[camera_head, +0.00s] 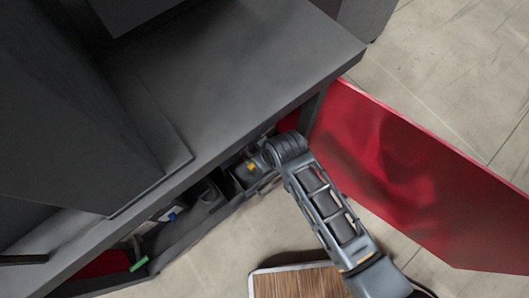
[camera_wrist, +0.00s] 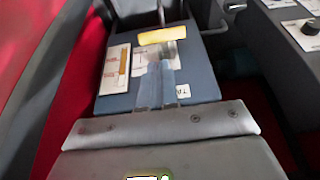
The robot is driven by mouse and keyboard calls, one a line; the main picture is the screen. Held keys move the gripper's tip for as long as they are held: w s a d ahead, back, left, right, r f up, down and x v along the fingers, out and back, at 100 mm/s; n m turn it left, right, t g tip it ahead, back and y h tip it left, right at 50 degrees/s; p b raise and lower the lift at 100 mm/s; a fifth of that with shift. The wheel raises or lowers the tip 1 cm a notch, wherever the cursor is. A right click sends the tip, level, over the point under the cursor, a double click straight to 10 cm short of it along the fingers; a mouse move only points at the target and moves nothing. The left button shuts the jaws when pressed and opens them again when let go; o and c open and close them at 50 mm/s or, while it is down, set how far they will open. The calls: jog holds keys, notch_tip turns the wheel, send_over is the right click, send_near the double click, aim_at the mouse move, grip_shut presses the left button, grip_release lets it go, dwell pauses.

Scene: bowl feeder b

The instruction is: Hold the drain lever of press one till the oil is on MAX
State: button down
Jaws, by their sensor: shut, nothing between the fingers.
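In the wrist view a blue-grey unit (camera_wrist: 205,75) carries a white gauge plate (camera_wrist: 113,72) with an upright amber strip (camera_wrist: 124,61). Marks stand beside the strip, but I cannot read a MAX label. A yellow lever handle (camera_wrist: 162,35) lies crosswise at the far end of the unit. My gripper (camera_wrist: 160,58) is shut and empty, its fingertips right at the near side of the yellow handle. I cannot tell whether they touch it. In the head view my gripper (camera_head: 252,160) reaches into the open cabinet, close to a small yellow spot, and my arm hides part of the unit.
A red door (camera_head: 410,175) stands open to the right of my arm. The grey cabinet top (camera_head: 230,55) overhangs the opening. A green piece (camera_head: 139,263) shows at lower left. A wooden-topped thing (camera_head: 295,283) stands below my arm.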

jog(key=b+x, duration=0.1)
jog(key=x, duration=0.5)
jog(key=shift+w+f, duration=0.15)
jog(key=shift+f, duration=0.05)
jog(key=shift+s+d+f+t+b, duration=0.15)
jog(key=shift+s+f+t+b, duration=0.2)
jog(key=shift+b, duration=0.25)
notch_tip(320, 180, down, 15)
jog(key=s+d+t+y+b, duration=0.1)
jog(key=s+t+y+b, duration=0.1)
jog(key=b, duration=1.7)
jog(key=shift+s+d+f+t+y, duration=0.3)
jog(key=shift+t+y, duration=0.3)
jog(key=shift+t, duration=0.45)
dwell(3.0)
